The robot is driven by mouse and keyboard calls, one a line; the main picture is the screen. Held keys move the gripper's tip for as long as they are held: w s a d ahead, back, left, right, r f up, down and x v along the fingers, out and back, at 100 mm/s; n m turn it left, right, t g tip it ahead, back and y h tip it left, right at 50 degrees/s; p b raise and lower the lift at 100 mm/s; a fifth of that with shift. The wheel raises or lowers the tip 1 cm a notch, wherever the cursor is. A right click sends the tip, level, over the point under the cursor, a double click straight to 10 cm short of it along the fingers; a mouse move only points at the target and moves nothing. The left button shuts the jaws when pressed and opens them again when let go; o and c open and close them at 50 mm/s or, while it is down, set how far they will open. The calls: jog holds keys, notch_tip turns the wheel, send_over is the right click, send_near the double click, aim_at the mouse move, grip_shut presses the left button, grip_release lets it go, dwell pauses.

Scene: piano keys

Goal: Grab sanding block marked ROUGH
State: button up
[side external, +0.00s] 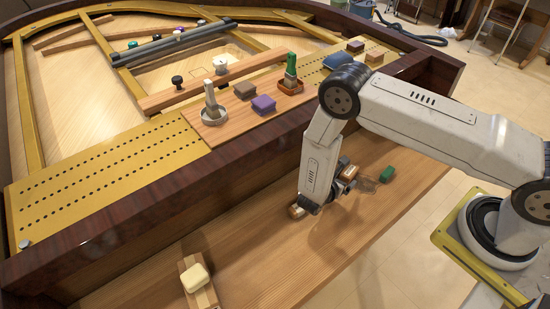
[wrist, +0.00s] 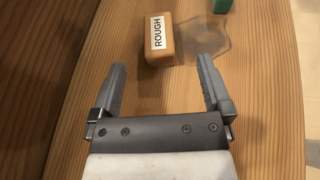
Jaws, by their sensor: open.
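The orange-brown sanding block (wrist: 167,55) with a white label reading ROUGH lies on the wooden surface in the wrist view. My gripper (wrist: 160,62) is open, with one grey finger to each side of the block's near end. The block lies mostly beyond the fingertips, and no contact shows. In the side view a brown block (side external: 349,173), probably the same one, sits beside my gripper (side external: 340,192), partly hidden by it. The gripper is low over the wooden ledge there.
A see-through piece (wrist: 208,42) lies close to the right of the block, with a green object (wrist: 222,5) beyond. A pale yellow block (side external: 194,278) sits at the front. The piano's dark rim (side external: 150,216) rises behind the ledge.

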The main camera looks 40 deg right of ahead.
aim_at(349, 171)
jog(key=shift+f+x, duration=0.15)
jog(key=shift+x, duration=1.8)
jog(key=shift+f+x, duration=0.1)
jog(key=shift+x, duration=1.85)
jog(key=shift+w+a, duration=0.1)
jog(key=shift+a, duration=0.05)
jog(key=shift+c, duration=0.2)
grip_shut()
jog(key=shift+r, duration=0.1)
jog(key=shift+r, duration=1)
jog(key=s+a+r, duration=0.3)
jog(key=s+r, duration=0.7)
jog(key=s, duration=0.3)
jog(key=shift+s+a+r, duration=0.15)
jog(key=shift+s+r, duration=0.15)
jog(key=shift+r, duration=0.1)
